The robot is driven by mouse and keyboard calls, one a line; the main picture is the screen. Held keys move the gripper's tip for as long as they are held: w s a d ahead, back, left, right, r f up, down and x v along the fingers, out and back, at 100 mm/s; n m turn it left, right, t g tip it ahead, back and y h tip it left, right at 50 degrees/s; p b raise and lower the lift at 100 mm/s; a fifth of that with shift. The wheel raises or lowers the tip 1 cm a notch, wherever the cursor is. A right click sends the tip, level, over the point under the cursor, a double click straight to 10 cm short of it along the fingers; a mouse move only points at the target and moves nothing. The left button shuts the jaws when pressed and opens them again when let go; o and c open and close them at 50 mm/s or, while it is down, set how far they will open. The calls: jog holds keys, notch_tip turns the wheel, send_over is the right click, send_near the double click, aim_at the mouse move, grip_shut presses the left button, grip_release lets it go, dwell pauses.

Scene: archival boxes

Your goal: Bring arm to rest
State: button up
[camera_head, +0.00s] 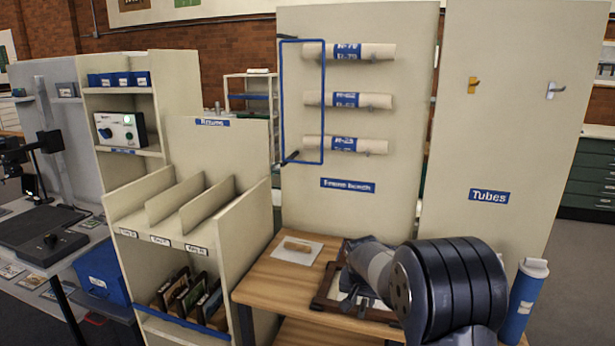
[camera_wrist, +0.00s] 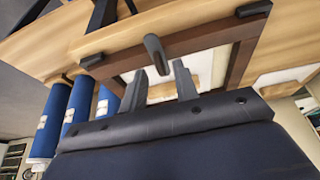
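My arm reaches low over the wooden bench at the lower right of the head view, its dark ribbed joint in front. A dark brown wooden frame (camera_wrist: 215,36) with a pale inner area lies just beyond the fingertips. A grey hook-like piece (camera_wrist: 155,50) overlaps the frame near the fingers; I cannot tell whether they touch. In the head view the frame (camera_head: 327,290) lies on the bench (camera_head: 262,280), partly hidden by my arm.
A white card with a tan piece (camera_head: 298,246) lies left of the frame. A blue tube (camera_head: 524,300) stands right of my arm. A panel with rolled tubes (camera_head: 347,100) rises behind. A divided rack (camera_head: 180,215) stands left. Several blue tubes (camera_wrist: 75,115) show in the wrist view.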

jog(key=shift+x, duration=0.75)
jog(key=shift+r, duration=0.1)
